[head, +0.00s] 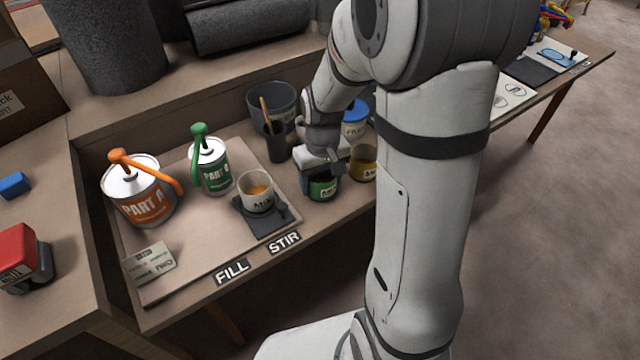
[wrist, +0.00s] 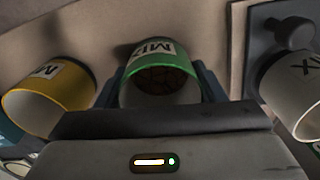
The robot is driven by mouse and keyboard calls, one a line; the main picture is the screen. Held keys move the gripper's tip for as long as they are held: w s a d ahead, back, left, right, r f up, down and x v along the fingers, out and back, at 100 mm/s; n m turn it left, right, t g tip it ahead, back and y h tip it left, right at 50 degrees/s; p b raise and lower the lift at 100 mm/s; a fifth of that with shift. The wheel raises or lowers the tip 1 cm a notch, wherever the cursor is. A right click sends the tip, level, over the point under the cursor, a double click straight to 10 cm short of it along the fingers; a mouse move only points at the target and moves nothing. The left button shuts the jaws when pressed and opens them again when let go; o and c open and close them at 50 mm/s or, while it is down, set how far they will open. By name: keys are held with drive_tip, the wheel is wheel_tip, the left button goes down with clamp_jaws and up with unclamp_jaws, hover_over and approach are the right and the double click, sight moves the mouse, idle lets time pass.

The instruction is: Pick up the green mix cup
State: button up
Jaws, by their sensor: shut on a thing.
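The green mix cup (head: 323,188) stands near the front edge of the bench in the head view, right of the STIR label. It also shows in the wrist view (wrist: 162,62), with a green rim, a white label and a dark inside. My gripper (head: 322,172) is around it from above, and its two fingers (wrist: 160,88) lie on either side of the cup, shut on it. The cup appears upright. I cannot tell whether it touches the bench. My gripper hides part of the cup in the head view.
A yellow cup (head: 363,163) stands close on the right, and a white mix cup (head: 257,192) on a dark scale (head: 268,222) on the left. Orange (head: 140,192) and green-marked (head: 212,165) cans stand farther left. A dark grey bucket (head: 272,103) is behind.

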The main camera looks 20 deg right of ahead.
wheel_tip(320, 180, up, 10)
drive_tip(key=p, duration=0.3)
idle(0.8)
